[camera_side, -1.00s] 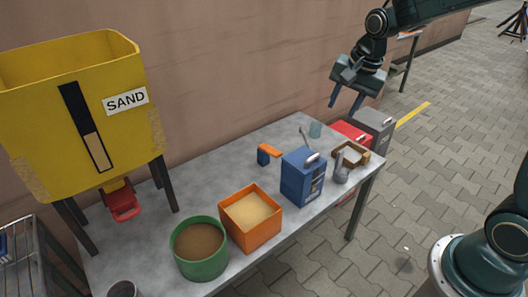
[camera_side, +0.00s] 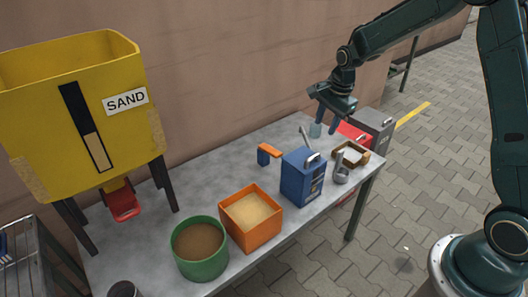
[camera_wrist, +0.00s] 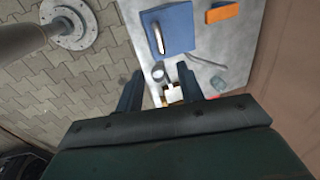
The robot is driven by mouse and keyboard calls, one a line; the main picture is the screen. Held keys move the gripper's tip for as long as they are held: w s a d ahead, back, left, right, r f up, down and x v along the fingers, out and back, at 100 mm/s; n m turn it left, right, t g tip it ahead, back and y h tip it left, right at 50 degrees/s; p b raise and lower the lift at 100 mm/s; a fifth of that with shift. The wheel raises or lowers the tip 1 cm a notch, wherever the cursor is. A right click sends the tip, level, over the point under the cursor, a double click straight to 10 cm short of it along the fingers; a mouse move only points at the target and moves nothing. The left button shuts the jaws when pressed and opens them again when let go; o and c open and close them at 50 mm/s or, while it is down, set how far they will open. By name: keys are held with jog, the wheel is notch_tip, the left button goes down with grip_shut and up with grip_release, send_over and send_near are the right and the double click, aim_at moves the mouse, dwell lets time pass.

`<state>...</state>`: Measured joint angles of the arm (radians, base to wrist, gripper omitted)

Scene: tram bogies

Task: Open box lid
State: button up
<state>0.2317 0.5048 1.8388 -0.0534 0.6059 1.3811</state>
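A blue box (camera_side: 302,178) with a metal handle on its top stands upright on the grey table (camera_side: 200,190). Its top looks closed. It also shows in the wrist view (camera_wrist: 178,28), near the top edge. I cannot tell which box the task means. My gripper (camera_side: 325,127) is above the table's far end, behind the blue box. Its fingers are apart, with nothing held; they frame the small items below in the wrist view (camera_wrist: 158,82).
A wooden frame (camera_side: 364,159) and a grey metal piece (camera_side: 341,174) sit right of the blue box. An orange-and-blue item (camera_side: 269,151), an orange bin (camera_side: 262,232) and a green tub (camera_side: 203,267) stand left. A yellow sand hopper (camera_side: 50,130) rises far left.

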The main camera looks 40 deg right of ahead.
aim_at(314, 156)
jog(key=w+f, duration=0.1)
jog(key=f, duration=0.7)
jog(key=w+f, duration=0.1)
jog(key=f, duration=0.4)
jog(key=shift+w+f, duration=0.1)
jog(key=shift+w, duration=0.2)
grip_shut()
